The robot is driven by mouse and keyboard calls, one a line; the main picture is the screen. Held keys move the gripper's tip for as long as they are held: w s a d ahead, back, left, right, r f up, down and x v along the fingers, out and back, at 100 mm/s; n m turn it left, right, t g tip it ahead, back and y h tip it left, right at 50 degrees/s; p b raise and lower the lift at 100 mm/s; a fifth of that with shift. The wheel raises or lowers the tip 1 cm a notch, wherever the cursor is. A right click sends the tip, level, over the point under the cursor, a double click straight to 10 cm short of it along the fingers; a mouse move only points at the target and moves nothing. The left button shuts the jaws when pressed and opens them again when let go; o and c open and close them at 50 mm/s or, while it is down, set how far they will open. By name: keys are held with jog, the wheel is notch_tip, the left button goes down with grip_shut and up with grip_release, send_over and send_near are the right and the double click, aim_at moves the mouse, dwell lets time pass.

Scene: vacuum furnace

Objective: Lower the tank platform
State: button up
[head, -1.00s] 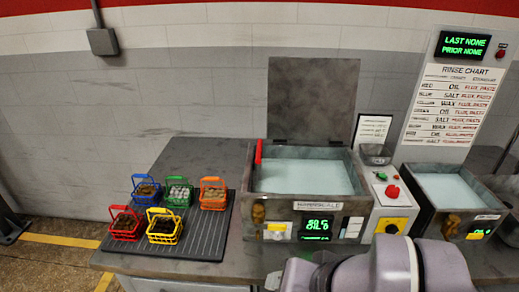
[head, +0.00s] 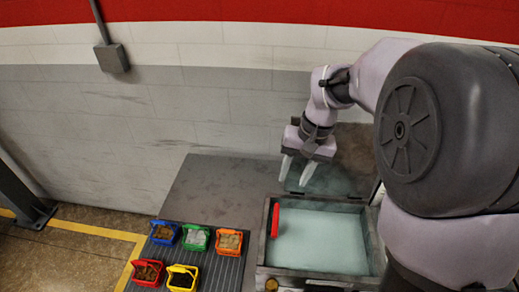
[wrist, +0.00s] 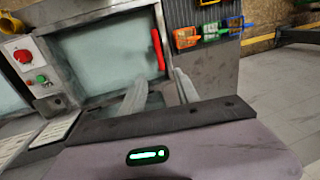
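The tank (head: 268,222) is an open grey box filled with a pale blue-green surface; the platform itself cannot be made out as a separate part. A red handle (head: 275,220) stands at the tank's left side; it also shows in the wrist view (wrist: 158,50). My gripper (head: 296,172) hangs above the tank's back left, in front of the raised grey lid (head: 345,165), with its two pale fingers apart and nothing between them. In the wrist view the fingers (wrist: 160,90) point toward the tank, near the red handle but apart from it.
Several coloured baskets, among them a green one (head: 196,237), stand on a dark ribbed mat (head: 222,270) left of the tank. A control box with a red button (wrist: 22,56) and a green button (wrist: 41,79) stands beside the tank. The counter behind the mat (head: 215,185) is clear.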

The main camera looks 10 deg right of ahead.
jog(key=b, duration=0.1)
send_near(277, 218)
jog(key=f+b, duration=0.1)
jog(key=f, duration=0.2)
jog(key=a+f, duration=0.1)
jog(key=f, duration=0.2)
jog(key=shift+w+a+f+b, duration=0.1)
jog(key=shift+a+f+b, duration=0.1)
jog(key=shift+f+b, duration=0.2)
jog(key=shift+w+a+f, duration=0.1)
jog(key=shift+w+f, duration=0.05)
jog(key=shift+f, duration=0.6)
grip_shut()
